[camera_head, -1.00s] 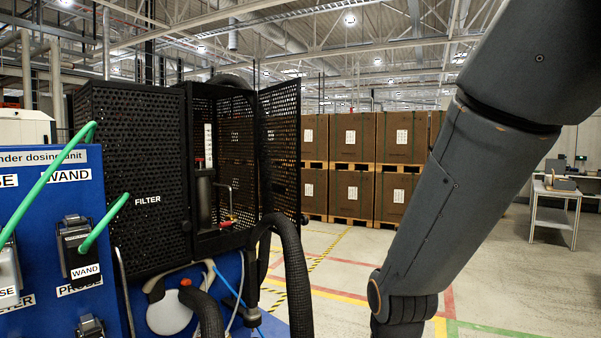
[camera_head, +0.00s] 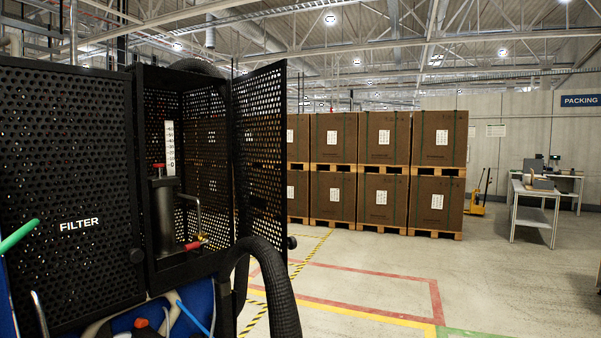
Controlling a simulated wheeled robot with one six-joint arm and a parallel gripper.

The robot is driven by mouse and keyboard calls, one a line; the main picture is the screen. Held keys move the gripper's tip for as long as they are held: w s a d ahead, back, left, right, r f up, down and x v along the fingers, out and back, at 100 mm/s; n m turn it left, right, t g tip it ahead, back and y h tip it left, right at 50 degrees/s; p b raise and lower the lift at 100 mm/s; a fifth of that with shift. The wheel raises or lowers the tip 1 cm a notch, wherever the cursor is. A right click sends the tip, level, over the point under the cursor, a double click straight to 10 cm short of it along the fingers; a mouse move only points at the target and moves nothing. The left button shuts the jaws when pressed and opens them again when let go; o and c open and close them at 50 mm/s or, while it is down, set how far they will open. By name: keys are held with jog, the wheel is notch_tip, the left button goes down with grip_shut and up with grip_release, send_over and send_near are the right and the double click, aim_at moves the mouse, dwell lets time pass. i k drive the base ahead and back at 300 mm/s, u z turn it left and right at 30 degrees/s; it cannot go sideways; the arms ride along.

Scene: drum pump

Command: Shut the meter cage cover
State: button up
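The meter cage cover (camera_head: 262,150) is a black perforated door on the right side of the cage. It stands swung open, sticking out to the right, with a dark knob (camera_head: 292,243) low on its free edge. The open meter cage (camera_head: 205,100) shows a white scale (camera_head: 170,148), a dark cylinder (camera_head: 163,212) and a valve with a red handle (camera_head: 196,244) inside. My gripper is not in view, and neither is my arm.
A perforated cover marked FILTER (camera_head: 68,180) is shut at the left. A thick black hose (camera_head: 278,290) arches in front of the cage's lower edge. Stacked cartons on pallets (camera_head: 385,170) stand behind. The floor (camera_head: 390,270) to the right is clear.

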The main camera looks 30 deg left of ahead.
aim_at(259, 103)
jog(key=i, duration=1.9)
jog(key=u, duration=3.4)
jog(key=i, duration=0.5)
jog(key=z, duration=0.05)
jog(key=k, duration=1.15)
jog(key=z, duration=0.45)
jog(key=i, duration=0.45)
jog(key=u, duration=0.1)
